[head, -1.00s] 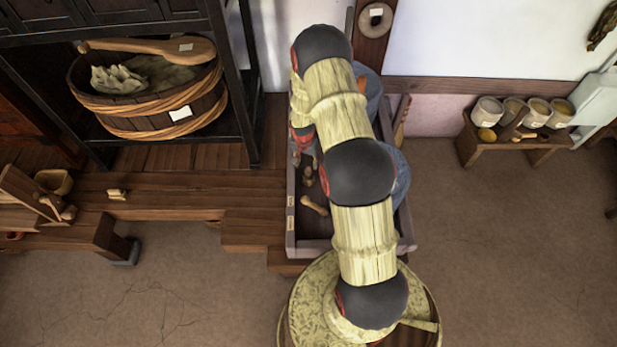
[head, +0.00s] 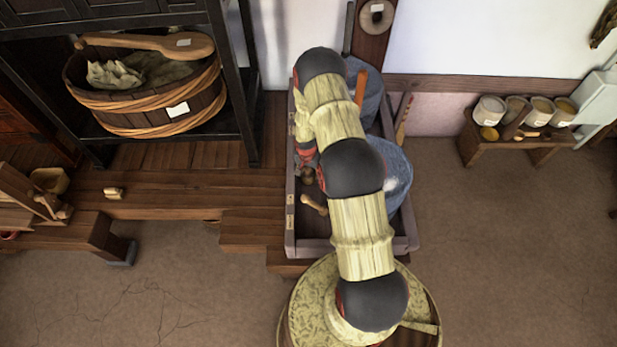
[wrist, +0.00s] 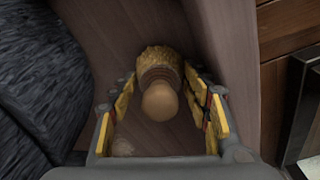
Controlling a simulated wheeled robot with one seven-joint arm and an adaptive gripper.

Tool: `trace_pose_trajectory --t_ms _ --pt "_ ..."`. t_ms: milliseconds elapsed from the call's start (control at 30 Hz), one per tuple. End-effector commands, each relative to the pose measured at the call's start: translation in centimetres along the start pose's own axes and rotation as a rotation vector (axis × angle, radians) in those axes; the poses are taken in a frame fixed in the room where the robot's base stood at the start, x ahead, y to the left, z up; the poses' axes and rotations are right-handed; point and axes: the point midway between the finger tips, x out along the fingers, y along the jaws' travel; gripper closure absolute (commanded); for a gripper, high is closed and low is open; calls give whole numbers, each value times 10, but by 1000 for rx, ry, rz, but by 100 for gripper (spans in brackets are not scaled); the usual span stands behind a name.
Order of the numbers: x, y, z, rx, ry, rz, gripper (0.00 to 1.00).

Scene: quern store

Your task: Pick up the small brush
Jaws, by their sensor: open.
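The small brush (wrist: 161,101) shows in the wrist view as a rounded wooden knob with yellowish bristles behind it. It is between the two open jaws of my gripper (wrist: 162,88), with a gap visible on each side. The jaws do not grip it. In the head view, my gripper (head: 306,156) is inside the left side of a wooden box (head: 290,222), largely hidden by my arm. A small brown thing (head: 307,178) just below it may be the brush; I cannot tell for sure.
A wooden tool (head: 314,205) lies in the box near the gripper.

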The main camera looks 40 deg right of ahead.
Motion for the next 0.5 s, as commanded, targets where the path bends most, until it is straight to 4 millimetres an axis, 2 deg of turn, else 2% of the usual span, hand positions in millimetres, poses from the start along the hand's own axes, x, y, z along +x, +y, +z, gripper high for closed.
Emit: trace_pose_trajectory --t_ms 133,500 --pt "-2 0 -1 0 1 -1 52" --pt "-2 0 0 0 0 0 73"
